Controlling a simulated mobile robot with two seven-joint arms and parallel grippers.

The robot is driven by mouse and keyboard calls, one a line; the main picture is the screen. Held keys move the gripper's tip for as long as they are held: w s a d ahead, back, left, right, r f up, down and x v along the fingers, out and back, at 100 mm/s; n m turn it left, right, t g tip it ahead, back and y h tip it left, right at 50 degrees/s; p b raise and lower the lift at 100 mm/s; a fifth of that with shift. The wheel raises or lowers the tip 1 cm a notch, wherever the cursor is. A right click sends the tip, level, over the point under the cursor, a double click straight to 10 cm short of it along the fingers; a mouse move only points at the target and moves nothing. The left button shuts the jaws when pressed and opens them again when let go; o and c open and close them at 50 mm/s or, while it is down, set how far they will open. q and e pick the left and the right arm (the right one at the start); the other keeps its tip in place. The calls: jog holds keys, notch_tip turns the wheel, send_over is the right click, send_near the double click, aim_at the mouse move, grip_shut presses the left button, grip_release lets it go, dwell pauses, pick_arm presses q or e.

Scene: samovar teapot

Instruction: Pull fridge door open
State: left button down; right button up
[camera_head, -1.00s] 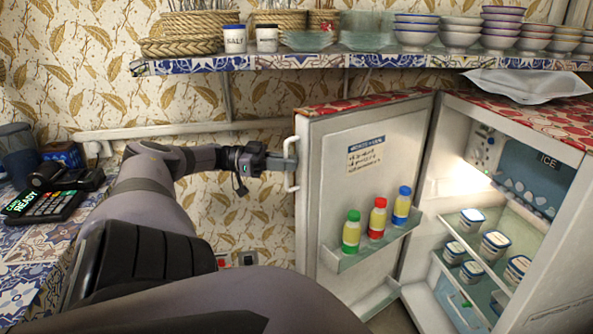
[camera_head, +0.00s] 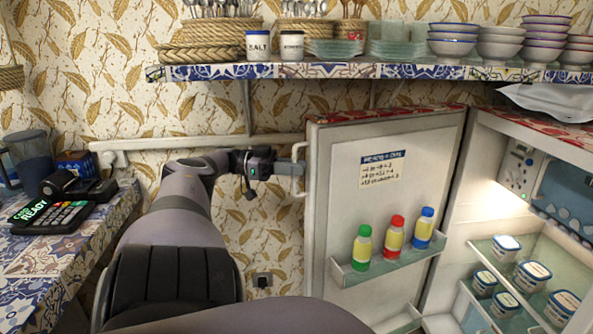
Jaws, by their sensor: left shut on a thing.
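The fridge door (camera_head: 400,200) stands wide open, its inner face towards me. It bears a paper label and a shelf with three bottles with green, red and blue caps. The white door handle (camera_head: 298,170) is on the door's left edge. My left gripper (camera_head: 292,167) reaches in from the left and is shut on the handle. The fridge interior (camera_head: 530,240) is lit on the right and holds several white tubs on shelves. My right gripper is not in view.
A tiled shelf (camera_head: 350,72) with bowls, glasses, baskets and a salt pot (camera_head: 258,45) runs above the door. A tiled counter (camera_head: 60,250) with a card terminal (camera_head: 52,216) is at the left. A patterned wall is behind.

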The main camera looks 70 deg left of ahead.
pick_arm(q)
jog(key=shift+w+a+r, duration=0.1)
jog(key=shift+a, duration=0.5)
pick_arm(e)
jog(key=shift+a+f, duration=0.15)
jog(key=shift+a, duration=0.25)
pick_arm(q)
jog(key=shift+a, duration=0.1)
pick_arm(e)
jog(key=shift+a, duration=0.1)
pick_arm(q)
jog(key=c, duration=1.3)
grip_release()
jog(key=shift+w, duration=0.1)
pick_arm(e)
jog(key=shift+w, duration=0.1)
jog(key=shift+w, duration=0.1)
pick_arm(q)
jog(key=shift+d, duration=0.2)
